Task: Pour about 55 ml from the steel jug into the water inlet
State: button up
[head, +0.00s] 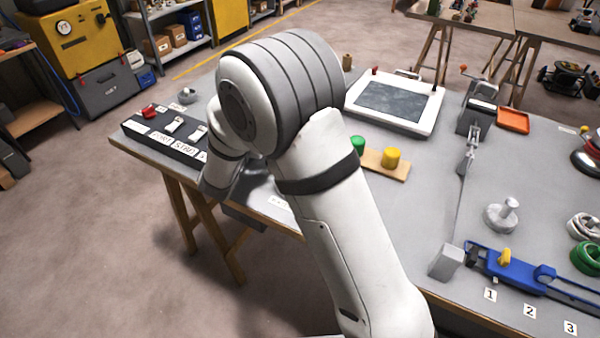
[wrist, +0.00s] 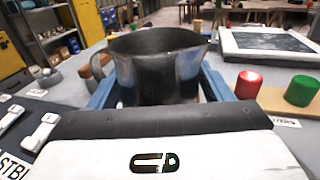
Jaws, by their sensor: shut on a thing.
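The steel jug (wrist: 155,75) stands out in the wrist view, grey and shiny, with its handle on the left and its spout on the right. My gripper (wrist: 158,92) is shut on it, with one blue finger along each side. The jug looks upright and its rim is about level. The liquid inside cannot be made out. In the head view my arm hides the jug and the gripper. I cannot pick out the water inlet in either view.
A red peg (wrist: 248,85) and a green peg (wrist: 301,90) stand right of the jug; a yellow peg (head: 391,158) shows in the head view. A black switch box (head: 165,136) lies at the left edge. A white-framed dark panel (head: 395,102) lies behind. A blue clamp (head: 515,273) lies front right.

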jog(key=shift+d+m+b, duration=0.1)
jog(key=shift+m+b, duration=0.2)
jog(key=shift+b, duration=0.2)
jog(key=shift+s+d+m+t+h+b, duration=0.3)
jog(key=shift+m+b, duration=0.3)
jog(key=shift+b, duration=0.6)
jog(key=m+b, duration=0.1)
jog(key=b, duration=0.1)
jog(key=shift+s+d+r+m+t+b, duration=0.3)
jog(key=shift+d+r+m, duration=0.1)
jog(key=m+b, duration=0.1)
jog(key=d+m+h+b, duration=0.1)
jog(key=b, duration=0.1)
jog(key=shift+s+f, duration=0.3)
jog(key=shift+s, duration=0.1)
jog(key=shift+s+d+m+t+b, duration=0.15)
jog(key=shift+m+t+b, duration=0.25)
jog(key=shift+b, duration=0.2)
jog(key=m+h+b, duration=0.1)
jog(key=m+b, duration=0.1)
jog(key=m, duration=0.1)
jog(key=d+r+m+h+b, duration=0.1)
jog(key=m+h+b, duration=0.1)
jog(key=m+b, duration=0.1)
jog(key=s+r+m+h+b, duration=0.1)
jog(key=m+b, duration=0.2)
jog(key=shift+s+d+m+h, duration=0.1)
jog(key=shift+d+m+h, duration=0.1)
jog(key=shift+m+h, duration=0.15)
